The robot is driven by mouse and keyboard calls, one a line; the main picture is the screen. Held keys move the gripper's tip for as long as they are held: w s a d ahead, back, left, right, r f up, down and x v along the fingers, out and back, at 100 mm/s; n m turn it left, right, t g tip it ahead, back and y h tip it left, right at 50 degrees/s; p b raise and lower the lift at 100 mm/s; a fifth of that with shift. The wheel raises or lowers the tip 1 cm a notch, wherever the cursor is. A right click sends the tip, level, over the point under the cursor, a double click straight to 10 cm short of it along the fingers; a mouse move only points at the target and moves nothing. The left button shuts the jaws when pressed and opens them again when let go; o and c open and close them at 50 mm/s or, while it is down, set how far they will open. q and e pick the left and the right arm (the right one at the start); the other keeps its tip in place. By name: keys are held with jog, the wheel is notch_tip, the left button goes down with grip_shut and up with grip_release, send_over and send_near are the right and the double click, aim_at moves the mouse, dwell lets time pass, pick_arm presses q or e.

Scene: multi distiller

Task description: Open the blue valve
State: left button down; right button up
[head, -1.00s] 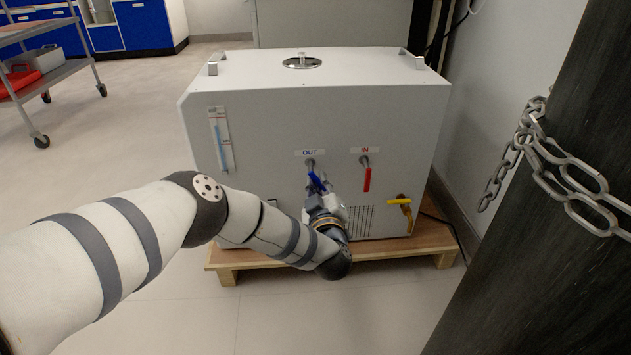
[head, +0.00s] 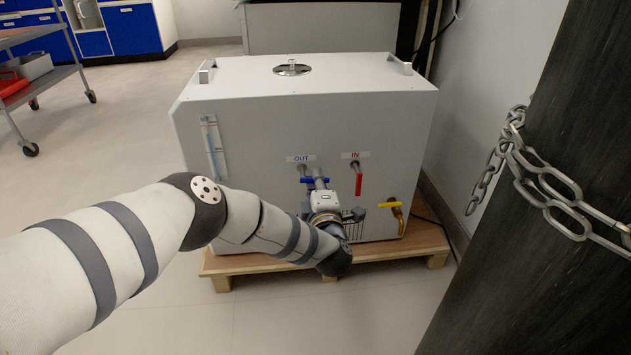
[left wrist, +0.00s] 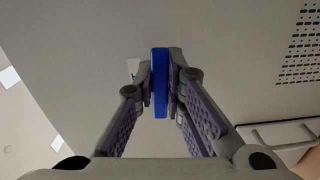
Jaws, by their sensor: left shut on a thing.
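The blue valve handle (head: 305,181) is under the OUT label (head: 301,159) on the front of a light grey box-shaped unit (head: 270,125). The handle lies about level, crosswise. My left gripper (head: 317,185) reaches it from below and covers part of it. In the left wrist view, the blue handle (left wrist: 160,83) stands between the two fingertips of my left gripper (left wrist: 161,90), which is shut on it. My right gripper is in neither view.
A red valve handle (head: 358,185) hangs down under the IN label, right of the blue one. A yellow handle (head: 390,205) is lower right. The unit stands on a wooden pallet (head: 270,265). A dark column with a chain (head: 545,190) is at the right. A cart stands at the left.

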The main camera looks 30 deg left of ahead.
pick_arm(q)
jog(key=shift+d+r+n, duration=0.15)
jog(key=shift+n, duration=0.35)
dwell(0.3)
jog(key=c, duration=1.6)
grip_release()
jog(key=shift+c, duration=0.2)
jog(key=v, duration=1.2)
